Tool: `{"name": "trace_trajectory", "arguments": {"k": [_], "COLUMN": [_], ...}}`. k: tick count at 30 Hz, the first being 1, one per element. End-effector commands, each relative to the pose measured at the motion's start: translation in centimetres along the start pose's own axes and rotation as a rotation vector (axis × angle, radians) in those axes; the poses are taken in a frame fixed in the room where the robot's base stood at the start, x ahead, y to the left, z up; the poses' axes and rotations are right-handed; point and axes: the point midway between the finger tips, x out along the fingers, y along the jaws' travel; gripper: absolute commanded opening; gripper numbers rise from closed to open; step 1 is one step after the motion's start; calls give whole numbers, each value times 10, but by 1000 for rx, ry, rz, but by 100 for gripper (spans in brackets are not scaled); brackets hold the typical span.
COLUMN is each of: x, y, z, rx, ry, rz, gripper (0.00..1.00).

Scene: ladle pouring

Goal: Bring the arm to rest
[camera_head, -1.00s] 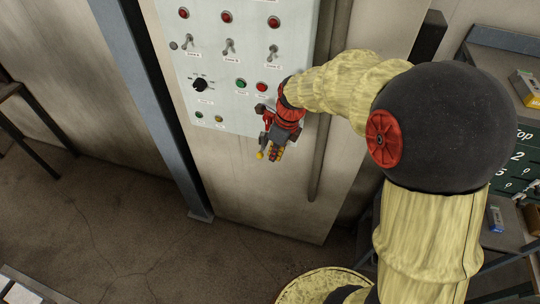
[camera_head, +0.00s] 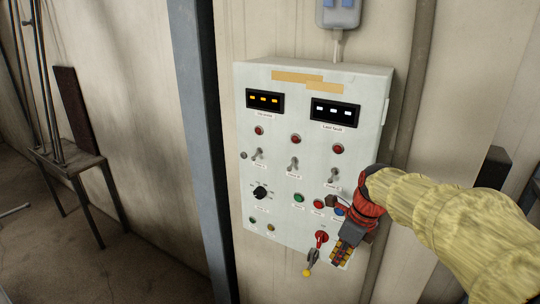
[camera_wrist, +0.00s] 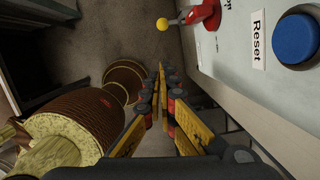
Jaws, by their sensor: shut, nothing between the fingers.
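My gripper (camera_head: 340,254) is at the lower right of a white control panel (camera_head: 277,210) in the head view. Its fingers are together with nothing between them. In the wrist view the fingertips (camera_wrist: 160,72) meet and point away over the floor. My yellow-sleeved arm (camera_head: 450,220) comes in from the right. A lever with a red mount (camera_head: 321,238) and yellow knob (camera_head: 307,272) hangs down just left of the gripper. The lever's knob (camera_wrist: 162,24) also shows in the wrist view, apart from the fingers. I cannot tell the exact gap to the panel.
The panel has two lit displays (camera_head: 264,101), toggle switches, a black dial (camera_head: 260,192) and coloured buttons. A blue Reset button (camera_wrist: 296,38) is close in the wrist view. A grey post (camera_head: 196,130) and a small table (camera_head: 72,165) stand to the left.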

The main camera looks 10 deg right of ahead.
Motion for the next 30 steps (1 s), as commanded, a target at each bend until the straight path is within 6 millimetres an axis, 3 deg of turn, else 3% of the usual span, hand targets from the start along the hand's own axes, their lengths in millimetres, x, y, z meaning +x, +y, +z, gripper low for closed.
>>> {"name": "trace_trajectory", "arguments": {"k": [5, 11, 17, 24, 30], "x": [3, 16, 34, 73, 110], "y": [-2, 14, 45, 96, 131], "z": [-2, -24, -52, -91, -119], "rx": [-286, -763, -1270, -1875, -2182], "ry": [5, 40, 75, 151, 225], "rz": [-8, 10, -6, -57, -112], "gripper": [0, 0, 0, 0, 0]}}
